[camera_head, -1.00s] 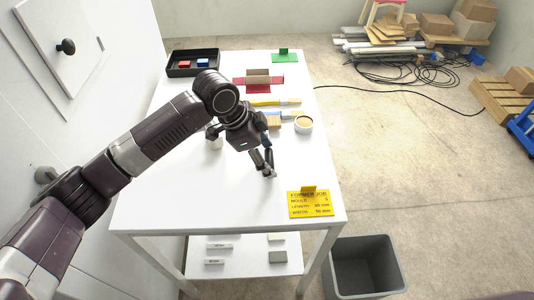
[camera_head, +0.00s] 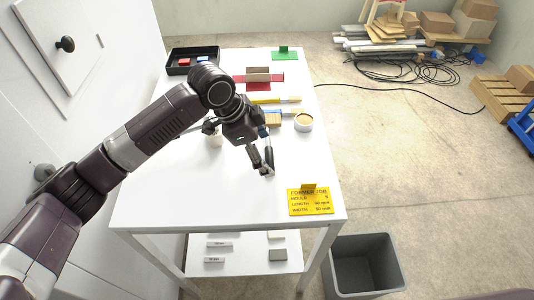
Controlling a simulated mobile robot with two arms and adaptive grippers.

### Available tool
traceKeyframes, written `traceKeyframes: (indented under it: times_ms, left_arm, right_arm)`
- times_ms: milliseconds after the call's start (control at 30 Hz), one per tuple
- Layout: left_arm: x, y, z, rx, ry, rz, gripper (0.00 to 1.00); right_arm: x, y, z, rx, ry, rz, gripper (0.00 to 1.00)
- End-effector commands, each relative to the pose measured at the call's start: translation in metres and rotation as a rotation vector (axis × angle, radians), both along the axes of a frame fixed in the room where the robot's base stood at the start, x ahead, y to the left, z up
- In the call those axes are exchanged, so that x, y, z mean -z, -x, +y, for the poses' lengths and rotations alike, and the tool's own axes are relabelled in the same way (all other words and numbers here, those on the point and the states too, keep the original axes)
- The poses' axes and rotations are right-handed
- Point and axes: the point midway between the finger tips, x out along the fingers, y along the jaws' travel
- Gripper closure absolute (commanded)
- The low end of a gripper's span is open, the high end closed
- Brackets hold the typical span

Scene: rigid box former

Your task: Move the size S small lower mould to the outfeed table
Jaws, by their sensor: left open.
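My left gripper (camera_head: 262,171) hangs over the front half of the white table (camera_head: 180,195), fingers pointing down. It is open, with nothing seen between the fingers. I cannot tell for certain which thing is the size S small lower mould or which surface is the outfeed table. A yellow job card (camera_head: 310,202) reading "FORMER JOB", with mould, length and width lines, stands at the table's front right corner. Grey blocks (camera_head: 278,255) lie on the lower shelf beside small white labels (camera_head: 214,259). My right gripper is not in view.
A grey bin (camera_head: 365,265) stands by the front right leg.

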Motion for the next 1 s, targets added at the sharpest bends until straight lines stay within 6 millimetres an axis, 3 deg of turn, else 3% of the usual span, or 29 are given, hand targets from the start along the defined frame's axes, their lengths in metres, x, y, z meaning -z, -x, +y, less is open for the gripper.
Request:
traceKeyframes:
  times_ms: [300,433,633,1000]
  left_arm:
    - [-0.063,0.008,0.026,0.0,0.001,-0.005,0.21]
    - [-0.082,0.011,0.034,0.0,0.001,-0.004,0.21]
    - [-0.095,0.013,0.039,-0.001,0.001,-0.002,0.21]
    - [-0.095,0.013,0.039,0.0,0.001,-0.001,0.21]
  right_arm:
    - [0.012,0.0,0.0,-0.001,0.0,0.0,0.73]
    - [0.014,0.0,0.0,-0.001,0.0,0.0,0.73]
    - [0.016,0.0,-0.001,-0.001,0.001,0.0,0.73]
    - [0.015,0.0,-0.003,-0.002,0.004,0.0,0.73]
